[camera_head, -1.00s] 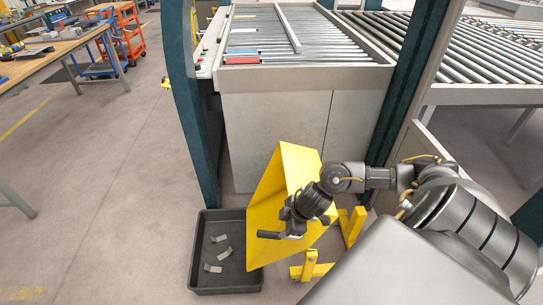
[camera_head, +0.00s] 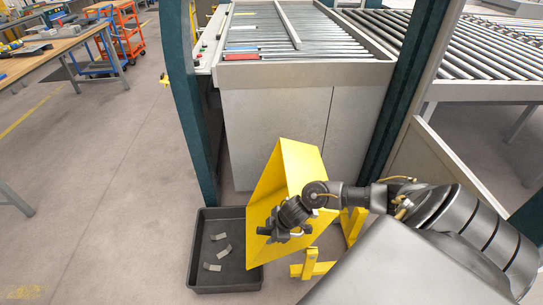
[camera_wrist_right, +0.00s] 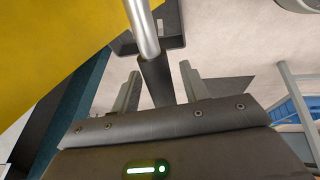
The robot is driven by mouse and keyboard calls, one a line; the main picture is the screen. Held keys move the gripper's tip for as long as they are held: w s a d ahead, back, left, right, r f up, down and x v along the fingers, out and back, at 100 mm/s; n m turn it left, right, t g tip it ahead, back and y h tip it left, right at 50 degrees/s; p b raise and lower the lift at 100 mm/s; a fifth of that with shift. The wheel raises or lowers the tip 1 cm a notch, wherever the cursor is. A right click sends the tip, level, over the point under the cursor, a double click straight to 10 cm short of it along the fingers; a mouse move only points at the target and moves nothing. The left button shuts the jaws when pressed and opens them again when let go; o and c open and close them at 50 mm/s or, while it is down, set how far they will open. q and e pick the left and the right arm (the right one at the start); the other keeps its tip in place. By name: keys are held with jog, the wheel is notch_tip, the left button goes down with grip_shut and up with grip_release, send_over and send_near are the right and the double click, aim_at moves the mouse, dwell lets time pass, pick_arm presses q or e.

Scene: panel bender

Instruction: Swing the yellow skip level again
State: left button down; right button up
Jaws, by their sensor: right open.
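The yellow skip (camera_head: 266,195) is tipped over to the left on its yellow stand (camera_head: 312,268), its lower edge beside the black tray. My right gripper (camera_head: 265,231) is at the skip's near side, low down, and covers the spot where the handle is. In the right wrist view, the handle, a metal bar with a dark grip (camera_wrist_right: 157,80), runs between the open fingers of the right gripper (camera_wrist_right: 160,76). The fingers look apart from the grip. The skip's yellow wall (camera_wrist_right: 50,50) fills the upper left there. My left gripper is out of view.
The black tray (camera_head: 195,265) on the floor holds a few small metal pieces (camera_head: 222,251). Behind the skip stands the machine's grey cabinet (camera_head: 270,125), with dark green posts (camera_head: 405,90) on either side.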

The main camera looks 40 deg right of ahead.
grip_shut()
jog(key=shift+s+d, duration=0.1)
